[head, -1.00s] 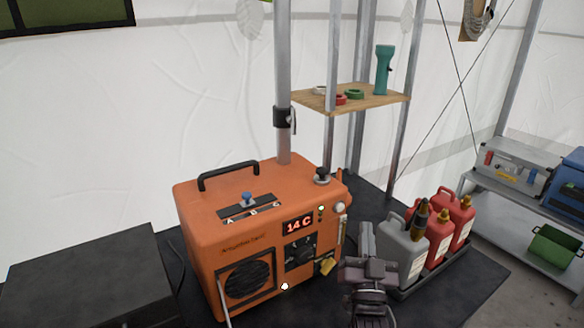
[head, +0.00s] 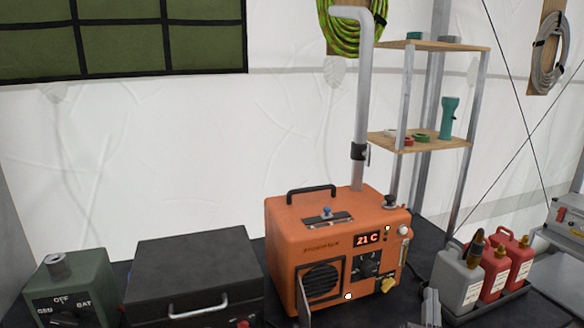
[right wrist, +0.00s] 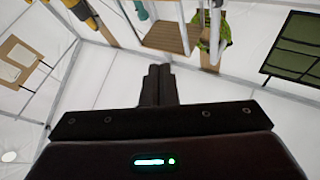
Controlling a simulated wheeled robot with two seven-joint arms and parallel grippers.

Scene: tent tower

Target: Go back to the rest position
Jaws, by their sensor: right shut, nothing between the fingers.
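My right gripper (head: 431,308) shows at the bottom edge of the head view, in front of and to the right of the orange heater. In the right wrist view its fingers (right wrist: 158,85) are together with nothing between them. It is apart from the orange heater (head: 285,228), whose red display reads 21 C. The heater has a black handle on top, a round front grille and a yellow knob at lower right. My left gripper is outside the head view.
A black case (head: 190,262) and a green switch box (head: 75,290) stand left of the heater. Grey and red jerrycans (head: 497,266) stand in a tray at right. A shelf rack (head: 400,142) holds a teal torch (head: 448,118) and tape rolls. A grey pipe (head: 364,100) rises from the heater.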

